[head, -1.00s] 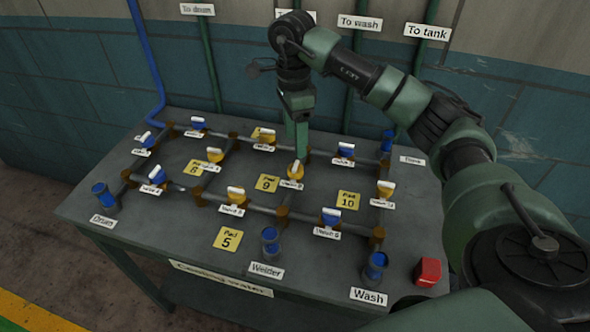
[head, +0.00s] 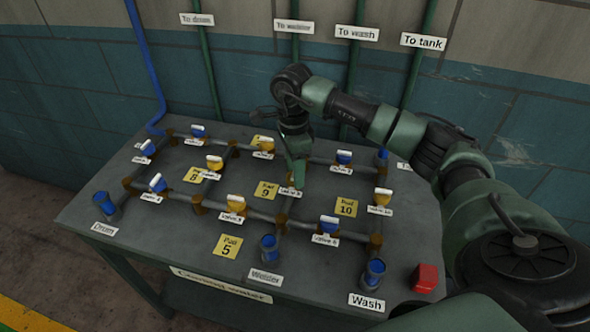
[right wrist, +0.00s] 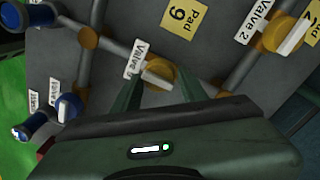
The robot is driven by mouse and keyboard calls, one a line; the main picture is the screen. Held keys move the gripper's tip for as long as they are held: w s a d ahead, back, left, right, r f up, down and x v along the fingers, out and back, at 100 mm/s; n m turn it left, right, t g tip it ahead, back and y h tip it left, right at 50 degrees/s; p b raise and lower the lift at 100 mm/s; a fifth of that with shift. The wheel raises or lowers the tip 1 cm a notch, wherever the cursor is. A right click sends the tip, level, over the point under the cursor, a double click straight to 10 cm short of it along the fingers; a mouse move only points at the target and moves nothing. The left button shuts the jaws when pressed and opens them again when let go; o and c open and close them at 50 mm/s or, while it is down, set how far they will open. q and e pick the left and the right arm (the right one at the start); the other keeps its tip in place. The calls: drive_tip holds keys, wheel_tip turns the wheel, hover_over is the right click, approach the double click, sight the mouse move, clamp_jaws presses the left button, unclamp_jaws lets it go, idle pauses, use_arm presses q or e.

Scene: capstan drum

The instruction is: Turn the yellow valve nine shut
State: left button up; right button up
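Valve nine is yellow with a white bar handle. In the right wrist view the yellow valve (right wrist: 161,71) sits on a grey pipe beside its partly covered label (right wrist: 137,56). Its white handle looks roughly parallel to that pipe. My right gripper (right wrist: 160,84) has its two fingers apart, one on either side of the handle; contact cannot be told. In the head view my right gripper (head: 297,182) is down at the valve and hides most of it, just right of the yellow Pad 9 plate (head: 266,191). My left gripper is not in view.
Other valves with white handles stand close by on the pipe grid, such as a yellow one (head: 383,196) and a blue one (head: 343,158). Blue outlets line the bench (head: 190,245) front. A red block (head: 426,277) sits at the right corner.

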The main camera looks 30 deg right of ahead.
clamp_jaws()
drive_tip(key=shift+m, duration=0.3)
drive_tip(key=shift+m+b, duration=0.3)
drive_tip(key=shift+m, duration=0.7)
drive_tip(key=m, duration=0.3)
drive_tip(key=shift+s+b, duration=0.1)
drive_tip(key=shift+b, duration=0.2)
drive_tip(key=m, duration=0.6)
drive_tip(key=shift+r+m+t+y, duration=0.1)
drive_tip(key=shift+m+t+y, duration=0.2)
drive_tip(key=shift+m, duration=0.1)
drive_tip(key=m, duration=0.5)
drive_tip(key=shift+s+a+t+b, duration=0.1)
drive_tip(key=shift+t+b, duration=0.2)
drive_tip(key=shift+m, duration=0.4)
